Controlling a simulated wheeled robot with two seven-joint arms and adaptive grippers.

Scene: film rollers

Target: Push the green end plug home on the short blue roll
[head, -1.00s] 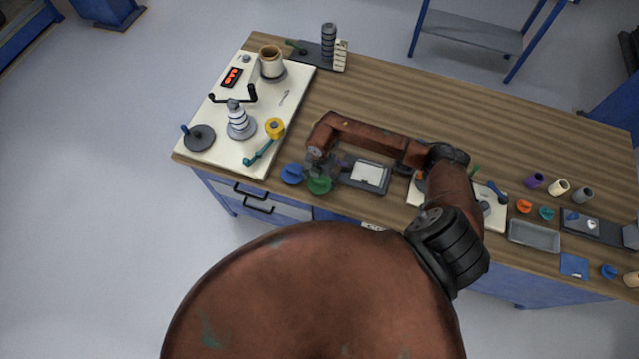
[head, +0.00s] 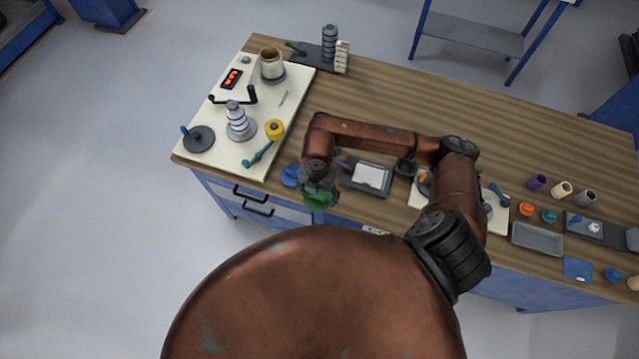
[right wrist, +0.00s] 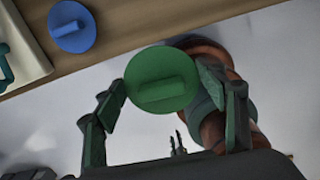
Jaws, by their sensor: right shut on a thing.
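The green end plug (right wrist: 161,82) is a round disc with a raised bar across its face. My right gripper (right wrist: 165,88) is shut on its rim, one finger on each side. In the head view the plug (head: 317,201) is below the right gripper (head: 318,188), at the table's front edge, with pale floor behind it in the wrist view. I cannot pick out the short blue roll with certainty.
A blue plug (right wrist: 72,27) lies on the wooden table just beside. A grey tray (head: 367,179) is to the right. A cream board (head: 222,143) with a winder stands at the left. Small coloured parts and a grey bin (head: 536,238) are at the right.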

